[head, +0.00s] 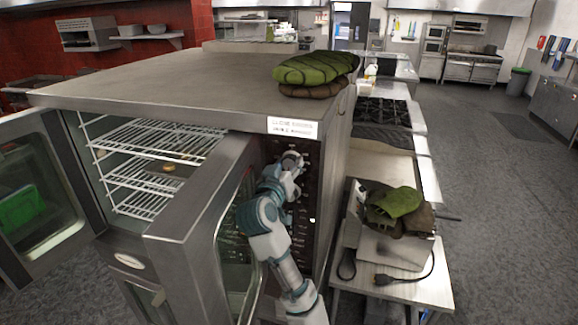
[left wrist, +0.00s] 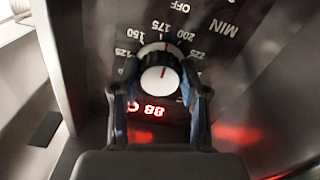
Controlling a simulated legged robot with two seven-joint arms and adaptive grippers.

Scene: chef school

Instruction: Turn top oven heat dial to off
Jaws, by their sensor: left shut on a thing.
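The oven (head: 180,85) is a large steel cabinet with a dark control panel (head: 305,215) at the right of its front. In the left wrist view, the heat dial (left wrist: 160,72) is a round white-faced knob with a dark centre mark. Printed around it are OFF, MIN and temperature numbers, which appear upside down. My left gripper (head: 290,165) is at the upper part of the panel. In the left wrist view its two fingers (left wrist: 160,88) are shut on the dial from both sides. In the head view the gripper hides the dial. My right gripper is not in view.
The oven doors stand open, one (head: 200,215) close left of my arm. Green oven mitts (head: 315,70) lie on top of the oven. A low side table (head: 425,290) holds an appliance and more mitts (head: 400,205). Open floor lies to the right.

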